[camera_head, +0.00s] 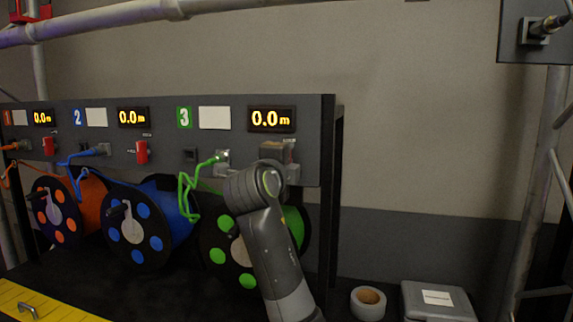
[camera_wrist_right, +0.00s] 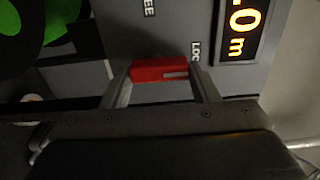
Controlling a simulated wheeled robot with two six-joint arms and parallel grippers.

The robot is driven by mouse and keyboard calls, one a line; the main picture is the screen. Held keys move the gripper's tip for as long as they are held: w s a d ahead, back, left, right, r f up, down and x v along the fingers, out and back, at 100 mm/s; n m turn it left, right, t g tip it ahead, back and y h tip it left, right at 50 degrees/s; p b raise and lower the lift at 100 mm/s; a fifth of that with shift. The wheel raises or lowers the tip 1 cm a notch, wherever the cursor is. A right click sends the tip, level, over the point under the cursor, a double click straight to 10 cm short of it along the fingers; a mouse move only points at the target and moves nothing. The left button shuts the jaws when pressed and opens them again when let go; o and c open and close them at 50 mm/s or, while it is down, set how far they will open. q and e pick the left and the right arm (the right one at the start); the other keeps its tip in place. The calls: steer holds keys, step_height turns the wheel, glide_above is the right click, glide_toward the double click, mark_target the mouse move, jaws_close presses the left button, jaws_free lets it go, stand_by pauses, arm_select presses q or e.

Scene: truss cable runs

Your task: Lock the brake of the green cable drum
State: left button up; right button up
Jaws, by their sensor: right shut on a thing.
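The green cable drum (camera_head: 212,238) sits at the right end of the row, partly hidden behind my right arm. It also shows in the right wrist view (camera_wrist_right: 30,25) at the upper left. Its brake lever, a red block (camera_wrist_right: 160,68), is on the grey panel between the words FREE and LOCK, the latter partly cut off by a finger. My right gripper (camera_wrist_right: 164,80) is shut on this red lever, with one finger on each side. In the head view my right gripper (camera_head: 279,158) is at the panel below the third display and hides the lever. My left gripper is not in view.
The blue drum (camera_head: 152,238) and orange drum (camera_head: 62,230) stand to the left, with red brake levers (camera_head: 141,152) above. A green cable (camera_head: 187,190) runs to a socket beside my gripper. A tape roll (camera_head: 368,303) and grey box (camera_head: 437,302) lie at the right.

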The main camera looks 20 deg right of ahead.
steer(key=shift+r, duration=0.2)
steer(key=o, duration=0.7)
steer(key=shift+o, duration=1.4)
steer(key=shift+w+f, duration=0.1)
steer(key=shift+f, duration=0.1)
steer(key=b+v, duration=0.7)
steer(key=v, duration=1)
steer(key=shift+a, duration=0.2)
